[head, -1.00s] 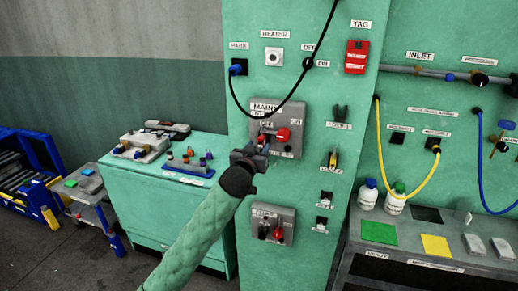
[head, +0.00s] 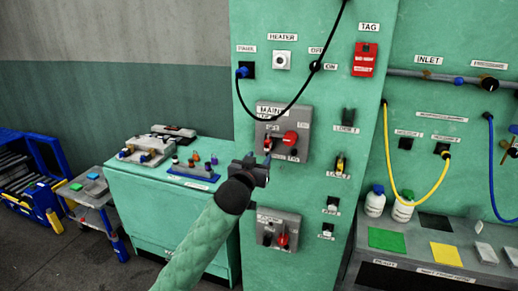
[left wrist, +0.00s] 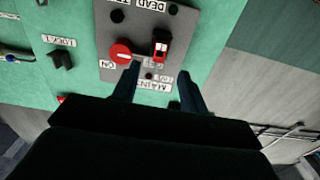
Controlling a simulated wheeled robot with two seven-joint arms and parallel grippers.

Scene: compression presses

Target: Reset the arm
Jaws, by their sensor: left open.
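My left arm comes in from below in the head view. Its gripper (head: 258,168) is open and empty, just below and left of the grey MAIN switch box (head: 268,114) on the green cabinet. The box has a red rotary handle (head: 290,138) and a small red-tipped part (head: 267,145) left of it. In the left wrist view, my open fingers (left wrist: 158,88) point at the box (left wrist: 188,18), which appears upside down. The red handle (left wrist: 121,52) and the red-and-black part (left wrist: 161,44) lie beyond the fingertips, with nothing between the jaws. My right gripper is not in view.
A second grey box (head: 279,218) with a red handle sits below. A black cable (head: 288,108) hangs above the MAIN box. A green bench (head: 165,212) with small parts stands left, beside a cart (head: 92,198). Bottles and coloured pads stand on the right counter (head: 362,262).

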